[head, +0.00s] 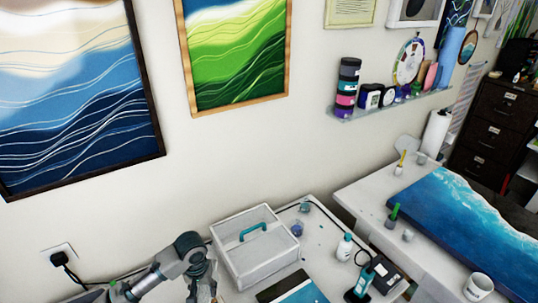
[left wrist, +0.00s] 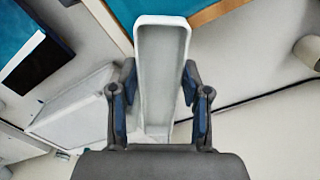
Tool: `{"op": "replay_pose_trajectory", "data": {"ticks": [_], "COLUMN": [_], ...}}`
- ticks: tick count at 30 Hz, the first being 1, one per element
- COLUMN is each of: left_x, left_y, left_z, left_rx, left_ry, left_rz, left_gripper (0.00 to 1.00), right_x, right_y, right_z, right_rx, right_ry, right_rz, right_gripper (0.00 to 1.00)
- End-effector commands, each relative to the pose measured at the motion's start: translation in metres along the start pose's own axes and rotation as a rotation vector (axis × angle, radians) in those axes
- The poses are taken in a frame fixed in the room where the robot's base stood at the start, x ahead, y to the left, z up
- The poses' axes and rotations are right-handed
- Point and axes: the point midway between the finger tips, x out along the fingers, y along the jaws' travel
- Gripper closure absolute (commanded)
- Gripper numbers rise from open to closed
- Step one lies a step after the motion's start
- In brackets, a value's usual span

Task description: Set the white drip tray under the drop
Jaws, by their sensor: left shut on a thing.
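The white drip tray (left wrist: 139,75) is long and narrow with raised rims. In the left wrist view it sits between the two fingers of my left gripper (left wrist: 162,88), which is shut on it, and it extends away from the palm. In the head view my left arm comes in at the bottom left and its wrist end (head: 196,268) points down beside the white box; the fingertips and the tray do not show there. A blue resin panel (head: 450,225) lies on the right-hand table; no drop can be made out. My right gripper is not in view.
A white box with a teal handle (head: 257,256) stands on the near table, close right of my wrist. A white bottle (head: 345,247) and a dark, teal-topped tool (head: 364,281) stand further right. A cup (head: 478,288) is near the panel. A wall socket (head: 58,254) has a plugged-in cable.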

Motion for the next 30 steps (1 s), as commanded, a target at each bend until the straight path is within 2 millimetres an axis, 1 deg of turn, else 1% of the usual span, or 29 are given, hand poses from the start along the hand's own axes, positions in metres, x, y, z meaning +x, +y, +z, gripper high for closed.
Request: {"op": "replay_pose_trajectory", "data": {"ticks": [23, 26, 29, 30], "left_x": [0.001, 0.001, 0.001, 0.001], "left_y": [0.0, -0.003, -0.009, -0.012], "left_z": [0.0, -0.002, -0.006, -0.009], "left_rx": [0.005, 0.049, 0.162, 0.225], "left_ry": [-0.002, -0.002, -0.003, -0.003], "left_rz": [0.001, 0.002, 0.003, 0.003], "left_gripper": [0.87, 0.87, 0.87, 0.87], "right_x": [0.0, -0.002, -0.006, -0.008], "right_y": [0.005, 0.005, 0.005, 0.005], "right_z": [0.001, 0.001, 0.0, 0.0], "right_rx": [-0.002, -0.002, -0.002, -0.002], "right_ry": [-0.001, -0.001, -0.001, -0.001], "right_rz": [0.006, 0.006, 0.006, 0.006], "right_gripper": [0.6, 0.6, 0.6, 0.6]}}
